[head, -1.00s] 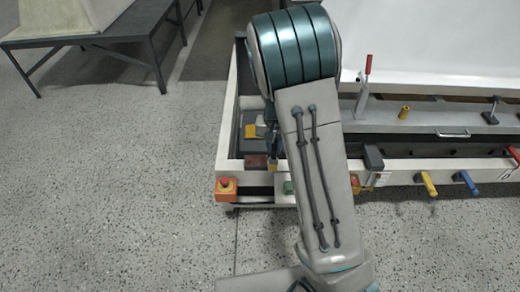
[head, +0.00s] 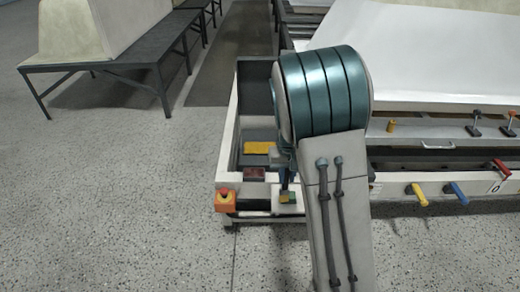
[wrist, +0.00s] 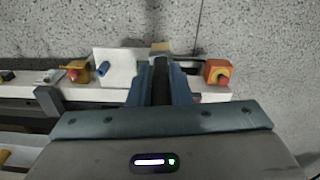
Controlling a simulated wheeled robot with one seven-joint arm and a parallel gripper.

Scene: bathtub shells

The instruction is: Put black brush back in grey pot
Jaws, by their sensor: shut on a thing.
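My gripper (wrist: 160,90) points at the white front rail, with its blue fingers shut on a narrow dark thing (wrist: 160,76), which looks like the black brush. A tan block (wrist: 160,47) shows just past the fingertips; I cannot tell if it is part of the brush. In the head view, my gripper (head: 285,183) hangs below my arm at the front left corner of the white frame. What it holds is too small to make out there. I cannot pick out a grey pot in either view.
A yellow thing (head: 258,148) lies inside the frame. Coloured handles (head: 418,193) stick out at right.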

